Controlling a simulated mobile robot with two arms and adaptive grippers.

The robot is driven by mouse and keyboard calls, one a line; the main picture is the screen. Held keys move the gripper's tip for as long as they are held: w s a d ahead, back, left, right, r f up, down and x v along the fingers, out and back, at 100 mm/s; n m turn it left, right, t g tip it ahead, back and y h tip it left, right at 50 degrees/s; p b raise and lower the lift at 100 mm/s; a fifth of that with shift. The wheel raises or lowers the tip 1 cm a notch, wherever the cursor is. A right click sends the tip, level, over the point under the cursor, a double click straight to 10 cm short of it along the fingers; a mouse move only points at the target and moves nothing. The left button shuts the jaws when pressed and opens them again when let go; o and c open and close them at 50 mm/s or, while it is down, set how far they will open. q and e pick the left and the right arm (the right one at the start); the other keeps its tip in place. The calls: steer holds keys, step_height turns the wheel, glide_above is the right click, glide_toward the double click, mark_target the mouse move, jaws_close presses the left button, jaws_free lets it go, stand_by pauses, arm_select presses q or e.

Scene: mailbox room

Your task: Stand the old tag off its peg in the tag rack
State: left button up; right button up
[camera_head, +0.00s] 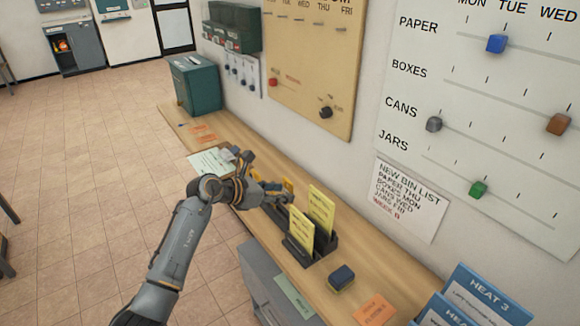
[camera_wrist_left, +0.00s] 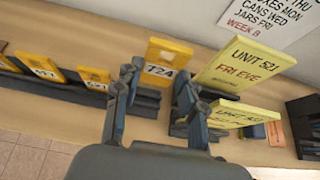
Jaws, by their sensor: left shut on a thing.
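My left gripper (camera_wrist_left: 157,83) is over the counter, its two fingers on either side of an orange tag marked 72A (camera_wrist_left: 166,54), and shut on it. The tag is upright, with its lower part at a dark slotted rack (camera_wrist_left: 146,102); I cannot tell whether it touches the slot bottom. In the head view the left gripper (camera_head: 274,188) is beside the rack, whose tags are mostly hidden by the gripper. My right gripper is not in view.
Two yellow cards, the back one (camera_head: 321,208) and the front one (camera_head: 300,232), stand in a dark holder close to the gripper's right. A dark block (camera_head: 341,279) and blue booklets (camera_head: 485,292) are further right. A green box (camera_head: 192,85) stands at the far end.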

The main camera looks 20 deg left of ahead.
arm_select(q)
steer(key=shift+s+a+f+b, duration=0.1)
steer(key=shift+f+b, duration=1.05)
steer(key=shift+f, duration=0.6)
steer(key=shift+s+a+f+b, duration=0.1)
steer(key=shift+f+b, duration=1.05)
steer(key=shift+f, duration=0.6)
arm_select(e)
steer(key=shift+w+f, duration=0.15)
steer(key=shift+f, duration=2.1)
arm_select(q)
steer(key=o, duration=1.2)
steer(key=shift+c, duration=0.2)
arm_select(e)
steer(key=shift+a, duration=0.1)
arm_select(q)
steer(key=shift+r, duration=0.1)
steer(key=v, duration=1.2)
